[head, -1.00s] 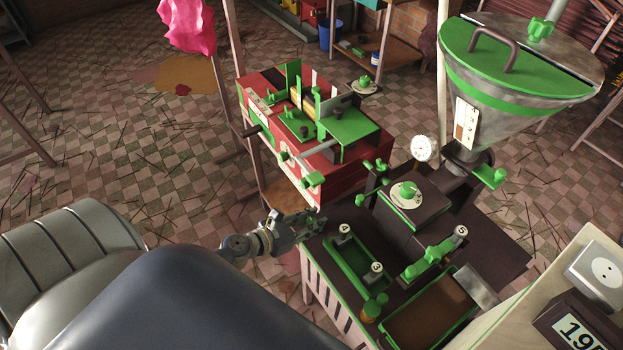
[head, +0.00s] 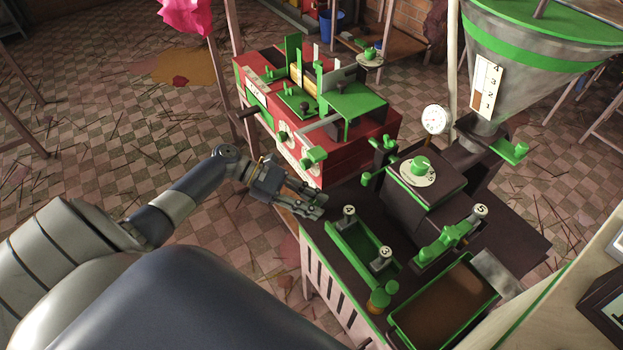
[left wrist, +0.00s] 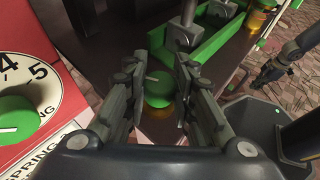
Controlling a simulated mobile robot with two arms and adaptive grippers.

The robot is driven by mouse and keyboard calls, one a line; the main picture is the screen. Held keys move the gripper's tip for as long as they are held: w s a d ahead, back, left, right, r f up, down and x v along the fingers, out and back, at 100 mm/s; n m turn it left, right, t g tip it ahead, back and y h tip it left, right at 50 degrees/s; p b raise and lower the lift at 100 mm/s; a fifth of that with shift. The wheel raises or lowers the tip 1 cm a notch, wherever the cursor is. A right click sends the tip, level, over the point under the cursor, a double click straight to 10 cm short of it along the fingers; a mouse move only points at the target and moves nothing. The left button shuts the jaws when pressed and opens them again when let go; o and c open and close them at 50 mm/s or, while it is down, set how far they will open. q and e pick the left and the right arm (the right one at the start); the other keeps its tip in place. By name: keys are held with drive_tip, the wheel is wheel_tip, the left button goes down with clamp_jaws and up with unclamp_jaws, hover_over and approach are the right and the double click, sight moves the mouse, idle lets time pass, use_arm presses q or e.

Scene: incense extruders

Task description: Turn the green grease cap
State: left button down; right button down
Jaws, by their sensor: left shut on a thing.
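The green grease cap (left wrist: 160,84) is round with a pale line on top and sits on an amber cup, in the left wrist view. My left gripper (head: 323,206) is at the dark bench's far left corner in the head view. Its two fingers are on either side of the cap and shut on it; the gripper hides this cap in the head view. A second green cap (head: 391,287) on an amber cup stands at the near end of the green trough. My right gripper (left wrist: 271,70) shows small and dark at the right of the left wrist view; its opening is unclear.
The green trough (head: 343,247) with posts 4 and 3 lies just right of my left gripper. The red machine (head: 350,160) is close behind it; its green knob (left wrist: 15,118) shows in the left wrist view. A brown-filled tray (head: 398,333) is at the bench front.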

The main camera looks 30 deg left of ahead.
use_arm(q)
drive_tip(key=m+g+b, duration=0.1)
drive_tip(key=g, duration=0.1)
drive_tip(key=m+g+b, duration=0.1)
drive_tip(key=m+g, duration=0.1)
drive_tip(key=shift+d+f+h+b, duration=0.1)
drive_tip(key=shift+f+h+b, duration=0.1)
drive_tip(key=shift+h+b, duration=0.2)
drive_tip(key=shift+m+g, duration=0.6)
drive_tip(key=shift+s, duration=0.1)
drive_tip(key=c, duration=1.6)
unclamp_jaws()
drive_tip(key=shift+d, duration=0.1)
drive_tip(key=shift+r, duration=0.1)
drive_tip(key=v, duration=1.2)
drive_tip(key=shift+o, duration=0.6)
